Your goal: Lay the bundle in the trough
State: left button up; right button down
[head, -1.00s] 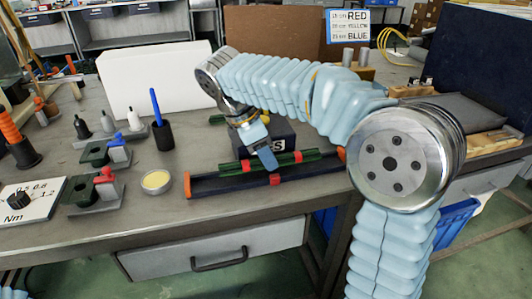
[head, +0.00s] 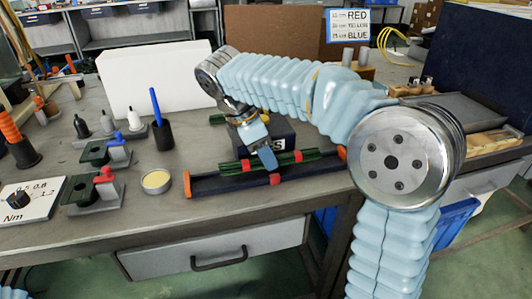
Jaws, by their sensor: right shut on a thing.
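The bundle (head: 310,155) is a long green strip with red bands. It lies lengthwise along the trough, at or just above its far side; I cannot tell whether it touches. The trough (head: 225,186) is long and dark blue with orange ends and a red mark on its front wall. It sits near the table's front edge. My right gripper (head: 267,158) reaches down from above and is shut on the bundle near its middle, hiding part of it. My left gripper is out of view.
A dark lettered box (head: 284,136) stands just behind the bundle. A white panel (head: 150,80) stands behind.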

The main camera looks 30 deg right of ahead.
jog(key=shift+f+b, duration=0.45)
jog(key=shift+f, duration=0.4)
jog(key=c, duration=0.7)
grip_release()
jog(key=shift+r, duration=0.1)
jog(key=shift+r, duration=0.1)
jog(key=shift+w+a+r, duration=0.1)
jog(key=shift+r, duration=0.25)
jog(key=v, duration=0.6)
jog(key=p+v, duration=0.1)
jog(key=v, duration=0.5)
jog(key=shift+a+r, duration=0.25)
jog(key=shift+r, duration=0.1)
jog(key=shift+s, duration=0.2)
